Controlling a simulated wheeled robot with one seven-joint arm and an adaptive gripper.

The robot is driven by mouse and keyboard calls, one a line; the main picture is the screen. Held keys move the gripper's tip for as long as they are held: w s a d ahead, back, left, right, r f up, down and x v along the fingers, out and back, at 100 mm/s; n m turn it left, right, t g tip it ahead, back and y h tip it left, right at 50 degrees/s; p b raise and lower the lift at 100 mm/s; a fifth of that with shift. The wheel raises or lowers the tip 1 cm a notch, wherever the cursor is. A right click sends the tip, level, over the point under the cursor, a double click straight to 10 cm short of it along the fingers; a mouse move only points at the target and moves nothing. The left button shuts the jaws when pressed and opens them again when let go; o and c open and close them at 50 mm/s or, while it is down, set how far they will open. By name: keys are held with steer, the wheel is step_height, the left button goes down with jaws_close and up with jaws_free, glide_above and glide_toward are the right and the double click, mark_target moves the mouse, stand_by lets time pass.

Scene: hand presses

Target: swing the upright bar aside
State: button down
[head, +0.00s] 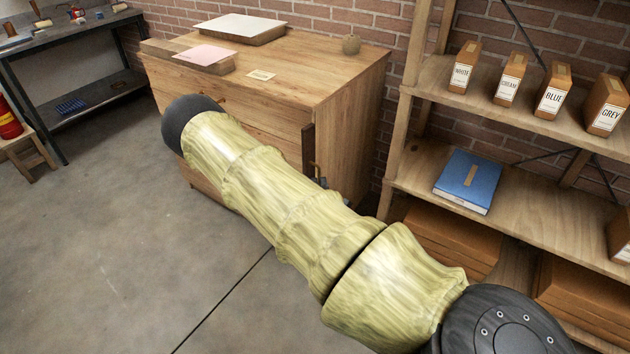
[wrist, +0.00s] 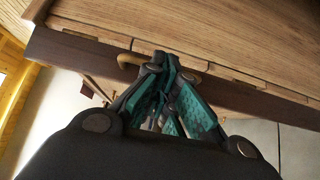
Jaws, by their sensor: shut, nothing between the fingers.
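The upright bar (head: 308,150) is a dark wooden strip along the right front edge of the wooden cabinet (head: 350,95). My arm hides its lower part in the head view. In the wrist view the bar (wrist: 85,48) runs slantwise across the picture, close along the cabinet front. A brass handle (wrist: 128,60) sits on it, partly behind my fingers. My gripper (wrist: 165,62) is shut and empty, its teal-padded fingertips overlapping the handle and bar in the picture. I cannot tell whether they touch. In the head view my gripper is mostly hidden behind my arm.
Shelves (head: 400,110) with labelled boxes stand close on the right. The floor (head: 110,240) to the left is clear.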

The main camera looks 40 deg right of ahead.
steer(key=shift+s+d, duration=0.15)
steer(key=shift+d, duration=0.25)
stand_by(0.8)
stand_by(0.5)
steer(key=w+a, duration=0.2)
steer(key=a, duration=0.2)
steer(key=s+b, duration=0.1)
steer(key=s, duration=0.9)
steer(key=shift+s+a, duration=0.15)
steer(key=shift+a, duration=0.2)
